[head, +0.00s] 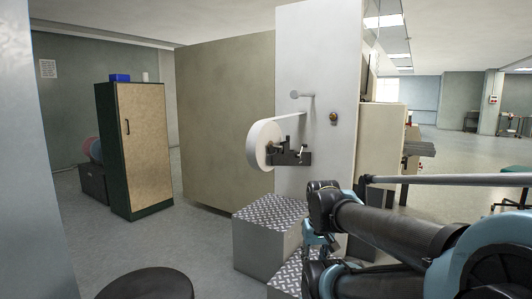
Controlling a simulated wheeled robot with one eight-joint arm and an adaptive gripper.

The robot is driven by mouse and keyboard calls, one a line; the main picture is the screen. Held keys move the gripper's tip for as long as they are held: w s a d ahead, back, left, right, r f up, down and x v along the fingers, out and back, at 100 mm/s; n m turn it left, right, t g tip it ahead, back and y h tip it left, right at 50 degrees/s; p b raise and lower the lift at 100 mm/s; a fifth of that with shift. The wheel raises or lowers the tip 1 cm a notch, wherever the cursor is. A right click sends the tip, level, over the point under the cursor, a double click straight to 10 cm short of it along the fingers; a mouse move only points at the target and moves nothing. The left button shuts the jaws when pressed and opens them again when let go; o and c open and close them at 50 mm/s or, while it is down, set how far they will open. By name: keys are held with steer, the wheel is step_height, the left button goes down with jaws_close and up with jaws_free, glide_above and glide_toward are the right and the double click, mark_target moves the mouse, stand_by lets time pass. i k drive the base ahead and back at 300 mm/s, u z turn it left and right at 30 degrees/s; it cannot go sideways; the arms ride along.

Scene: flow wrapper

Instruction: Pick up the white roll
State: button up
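A large white roll (262,145) is mounted upright on a dark holder at the side of the light grey machine, with a strip of white film running from it up to a small roller. A small white roll-like object (145,76) stands on top of the tall cabinet at the left. My arm reaches in from the lower right, in front of the machine and apart from both. What seems to be my gripper (313,239) is small and partly hidden by my arm links; I cannot make out its fingers.
The tall cabinet (143,150) has a wooden door and a blue box (120,78) on top. Metal tread steps (268,222) stand below the large roll. A dark round stool-like top (146,284) is at the lower left. Floor between cabinet and steps is clear.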

mark_target(262, 134)
steer(key=z, duration=0.15)
steer(key=i, duration=1.25)
steer(key=u, duration=0.45)
